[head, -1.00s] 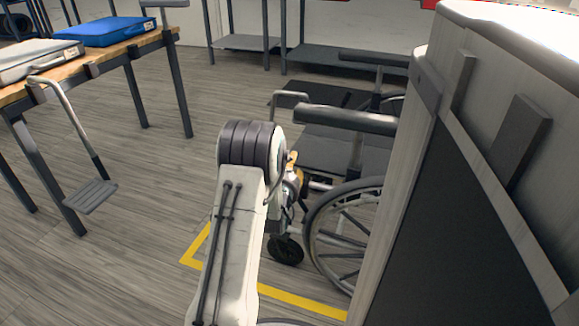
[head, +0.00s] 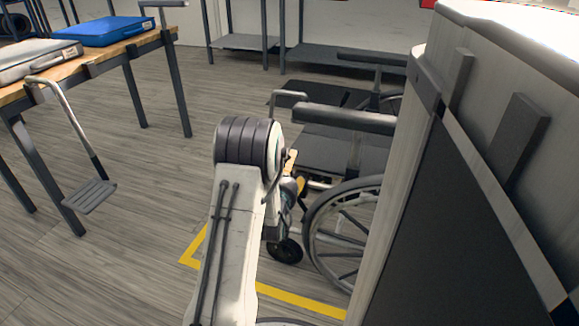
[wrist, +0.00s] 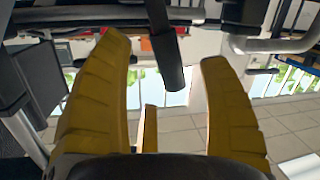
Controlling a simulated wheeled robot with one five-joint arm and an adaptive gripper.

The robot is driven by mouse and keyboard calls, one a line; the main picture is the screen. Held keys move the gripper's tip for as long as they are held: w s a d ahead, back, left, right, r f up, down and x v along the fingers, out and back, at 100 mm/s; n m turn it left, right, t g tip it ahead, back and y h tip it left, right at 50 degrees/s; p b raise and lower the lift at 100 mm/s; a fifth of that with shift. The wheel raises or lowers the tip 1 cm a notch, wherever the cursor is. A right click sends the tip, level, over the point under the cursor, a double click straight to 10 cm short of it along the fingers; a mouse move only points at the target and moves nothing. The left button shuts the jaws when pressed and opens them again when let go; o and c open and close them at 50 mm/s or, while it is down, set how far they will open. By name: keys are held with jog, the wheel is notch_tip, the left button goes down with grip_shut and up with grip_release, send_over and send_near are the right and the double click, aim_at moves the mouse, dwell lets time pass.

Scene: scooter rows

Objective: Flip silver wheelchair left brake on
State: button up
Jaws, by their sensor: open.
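The silver wheelchair stands beyond my arm in the head view, with its dark seat, armrest (head: 345,119) and large spoked wheel (head: 345,240) showing. My gripper (wrist: 163,52) has two yellow fingers, spread apart and empty. In the head view it is mostly hidden behind my arm, near the front of the large wheel. In the wrist view a dark, rounded lever (wrist: 168,55), which looks like the brake handle, hangs between the spread fingertips, with gaps on both sides. I cannot tell its depth relative to the fingertips. In the head view the lever is hidden.
A wood-topped table (head: 118,50) with a blue case (head: 105,31) and a grey case (head: 38,58) stands at the left. A tall pale panel (head: 400,200) closely borders the wheelchair at right.

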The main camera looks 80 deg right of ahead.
jog(key=shift+w+a+r, duration=0.1)
jog(key=shift+a+r, duration=0.05)
jog(key=shift+a, duration=1.1)
jog(key=shift+w+a+r, duration=0.1)
jog(key=shift+a+r, duration=0.05)
jog(key=shift+a, duration=1.05)
